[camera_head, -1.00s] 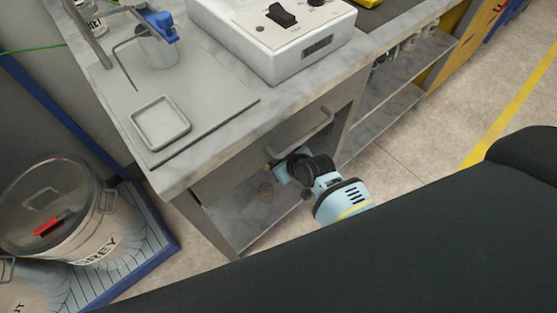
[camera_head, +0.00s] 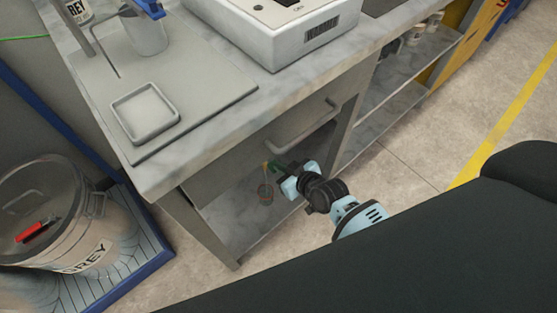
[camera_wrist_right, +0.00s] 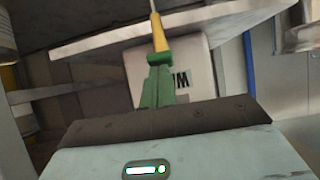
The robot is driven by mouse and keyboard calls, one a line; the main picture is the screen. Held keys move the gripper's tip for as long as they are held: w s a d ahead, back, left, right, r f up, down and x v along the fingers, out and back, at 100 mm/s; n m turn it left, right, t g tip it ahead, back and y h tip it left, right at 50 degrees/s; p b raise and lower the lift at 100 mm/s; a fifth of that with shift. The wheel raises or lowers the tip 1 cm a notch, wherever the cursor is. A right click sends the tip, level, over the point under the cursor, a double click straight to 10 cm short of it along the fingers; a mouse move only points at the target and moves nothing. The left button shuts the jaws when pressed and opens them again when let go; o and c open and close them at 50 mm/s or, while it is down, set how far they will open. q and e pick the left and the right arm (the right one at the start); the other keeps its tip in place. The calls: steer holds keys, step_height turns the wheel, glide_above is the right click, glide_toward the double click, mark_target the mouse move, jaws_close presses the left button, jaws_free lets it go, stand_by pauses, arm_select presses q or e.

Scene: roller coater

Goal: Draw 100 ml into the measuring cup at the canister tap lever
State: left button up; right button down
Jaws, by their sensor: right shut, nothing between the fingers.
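My right gripper (camera_head: 271,166) reaches under the bench, just below the drawer handle. My left gripper is not in view.
A square tray (camera_head: 145,112) lies on a grey plate on the bench. The drawer handle (camera_head: 303,128) is close above my right gripper.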

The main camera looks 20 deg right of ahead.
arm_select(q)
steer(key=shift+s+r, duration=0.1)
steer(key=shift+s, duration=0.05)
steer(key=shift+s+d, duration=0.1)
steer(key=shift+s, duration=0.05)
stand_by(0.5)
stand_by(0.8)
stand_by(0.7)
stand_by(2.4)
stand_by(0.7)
